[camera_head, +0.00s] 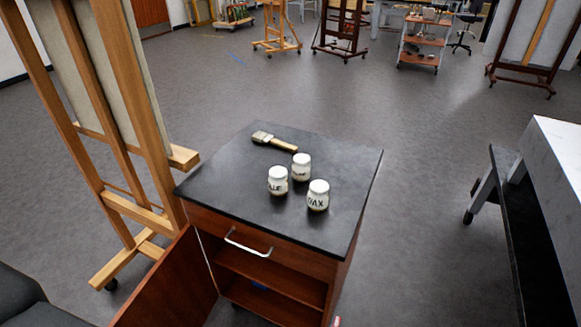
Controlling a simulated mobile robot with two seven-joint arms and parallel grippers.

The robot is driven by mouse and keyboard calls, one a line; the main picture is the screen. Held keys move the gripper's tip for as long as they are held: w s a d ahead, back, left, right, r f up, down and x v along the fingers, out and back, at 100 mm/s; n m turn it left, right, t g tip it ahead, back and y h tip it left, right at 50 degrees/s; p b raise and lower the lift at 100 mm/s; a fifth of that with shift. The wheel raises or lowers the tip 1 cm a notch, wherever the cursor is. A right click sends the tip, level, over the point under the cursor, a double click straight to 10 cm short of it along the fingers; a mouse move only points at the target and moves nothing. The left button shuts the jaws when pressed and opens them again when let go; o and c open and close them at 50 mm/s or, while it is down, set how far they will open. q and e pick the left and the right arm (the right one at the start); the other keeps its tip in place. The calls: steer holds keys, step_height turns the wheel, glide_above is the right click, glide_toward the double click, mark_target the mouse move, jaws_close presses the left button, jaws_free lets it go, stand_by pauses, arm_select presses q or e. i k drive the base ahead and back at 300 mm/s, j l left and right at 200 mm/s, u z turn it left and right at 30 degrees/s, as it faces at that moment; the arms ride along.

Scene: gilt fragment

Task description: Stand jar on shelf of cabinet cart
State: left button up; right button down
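The cabinet cart (330,238) stands in front of me with a black top and reddish-brown wood sides. Three white jars with dark lettering stand upright on its top: a left jar (278,181), a back jar (301,167) and a front right jar (318,196) whose label seems to end in "AX". Below the drawer front (262,246) with its metal handle, the cart is open and a shelf (270,272) shows inside. Its door (172,285) hangs open to the left. The lower inside is partly out of frame.
A brush (274,142) lies on the cart top behind the jars. A wooden easel (150,130) stands close on the left. A white-topped table (555,165) stands at the right. Floor is clear behind the cart and between it and the table.

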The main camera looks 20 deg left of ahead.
mark_target(294, 281)
steer(key=i+l+u, duration=0.1)
steer(key=u, duration=0.3)
steer(key=l+u, duration=0.1)
steer(key=u, duration=0.35)
steer(key=i+l+u, duration=0.1)
steer(key=u, duration=0.3)
steer(key=l+u, duration=0.25)
steer(key=l, duration=0.25)
steer(key=l+u, duration=0.25)
steer(key=l, duration=0.25)
steer(key=l+u, duration=0.45)
steer(key=l, duration=0.45)
steer(key=l+u, duration=0.25)
steer(key=l, duration=0.2)
steer(key=l+u, duration=0.25)
steer(key=l, duration=0.15)
steer(key=l+z, duration=0.1)
steer(key=l, duration=0.85)
steer(key=i, duration=0.05)
